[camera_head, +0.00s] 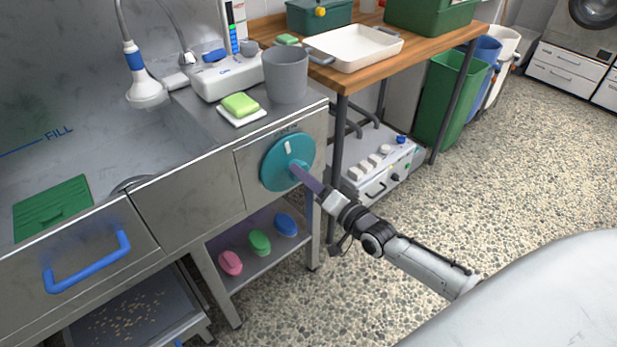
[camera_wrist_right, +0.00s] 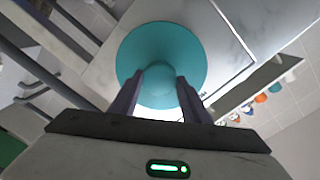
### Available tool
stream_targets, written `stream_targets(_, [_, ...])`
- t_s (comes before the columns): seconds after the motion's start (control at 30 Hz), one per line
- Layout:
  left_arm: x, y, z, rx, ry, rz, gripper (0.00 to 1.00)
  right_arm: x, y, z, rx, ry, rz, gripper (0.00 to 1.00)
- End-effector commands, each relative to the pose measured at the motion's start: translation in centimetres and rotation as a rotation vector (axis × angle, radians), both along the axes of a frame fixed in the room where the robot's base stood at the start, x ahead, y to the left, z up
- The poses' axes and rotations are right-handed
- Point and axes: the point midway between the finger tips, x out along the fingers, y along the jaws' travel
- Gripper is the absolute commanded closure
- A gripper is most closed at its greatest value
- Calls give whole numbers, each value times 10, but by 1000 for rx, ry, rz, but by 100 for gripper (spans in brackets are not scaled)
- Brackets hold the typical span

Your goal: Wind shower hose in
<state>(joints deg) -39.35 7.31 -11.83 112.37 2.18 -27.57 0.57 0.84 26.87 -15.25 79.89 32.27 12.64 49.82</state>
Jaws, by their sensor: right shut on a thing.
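A round teal dial (camera_head: 279,166) with a white mark near its top is on the front panel of the steel tub unit. My right gripper (camera_head: 297,170) reaches it from the right and is shut on the knob at the dial's middle. In the right wrist view the teal dial (camera_wrist_right: 160,50) fills the space ahead, with the two dark fingers of my right gripper (camera_wrist_right: 160,92) either side of its central knob. My left gripper is out of view.
A grey cup (camera_head: 286,75) and a green sponge on a white dish (camera_head: 241,108) stand on the ledge above the dial. A blue drawer handle (camera_head: 88,262) sticks out at lower left. A wooden table (camera_head: 455,38) stands to the right. Speckled floor is clear at right.

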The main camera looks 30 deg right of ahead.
Motion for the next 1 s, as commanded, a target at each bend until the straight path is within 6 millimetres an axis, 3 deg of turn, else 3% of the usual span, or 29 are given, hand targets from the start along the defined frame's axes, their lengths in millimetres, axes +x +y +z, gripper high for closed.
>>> stream_targets(0.4, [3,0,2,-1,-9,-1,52,0,0,-1,167,28,0,98])
stream_targets(0.9, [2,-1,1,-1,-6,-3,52,0,0,-1,190,32,-1,98])
stream_targets(0.93, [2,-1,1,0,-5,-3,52,0,0,-1,191,32,-1,56])
stream_targets(1.0, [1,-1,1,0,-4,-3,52,0,0,-1,189,31,-1,44])
